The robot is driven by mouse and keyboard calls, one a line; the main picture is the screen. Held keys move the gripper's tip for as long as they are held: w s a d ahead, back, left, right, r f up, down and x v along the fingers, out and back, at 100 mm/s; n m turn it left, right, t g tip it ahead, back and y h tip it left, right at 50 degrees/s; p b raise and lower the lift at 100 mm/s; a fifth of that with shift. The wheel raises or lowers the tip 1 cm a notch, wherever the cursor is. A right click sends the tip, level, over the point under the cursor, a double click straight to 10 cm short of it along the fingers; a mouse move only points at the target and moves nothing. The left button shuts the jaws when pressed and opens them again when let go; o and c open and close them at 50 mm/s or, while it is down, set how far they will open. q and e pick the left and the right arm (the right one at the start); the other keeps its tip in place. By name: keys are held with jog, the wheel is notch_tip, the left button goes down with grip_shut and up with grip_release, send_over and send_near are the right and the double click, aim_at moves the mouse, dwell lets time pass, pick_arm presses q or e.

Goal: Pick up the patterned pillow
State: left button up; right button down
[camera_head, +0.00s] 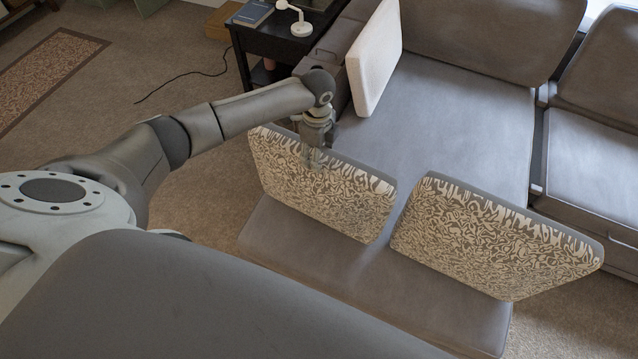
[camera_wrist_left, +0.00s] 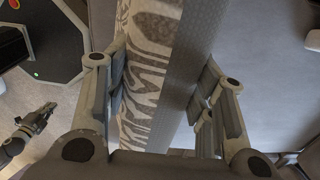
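Two patterned pillows with cream and grey-brown swirls and grey edges stand on the grey sofa. My left gripper (camera_head: 316,152) comes down over the top edge of the left patterned pillow (camera_head: 325,195). In the left wrist view this pillow (camera_wrist_left: 150,70) lies between the two fingers (camera_wrist_left: 158,90), its printed face against one and its grey side against the other. The other patterned pillow (camera_head: 490,238) stands to the right, apart from the gripper. A small dark gripper-like part (camera_wrist_left: 38,118), perhaps my right gripper, shows in the left wrist view, too small to read.
A white pillow (camera_head: 375,58) leans at the sofa's armrest. A black side table (camera_head: 265,45) with a book and a white lamp stands behind. A cable lies on the carpet. The sofa seat (camera_head: 450,120) behind the pillows is clear.

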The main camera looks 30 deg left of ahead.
pick_arm(q)
grip_shut()
jog(key=shift+w+r, duration=0.1)
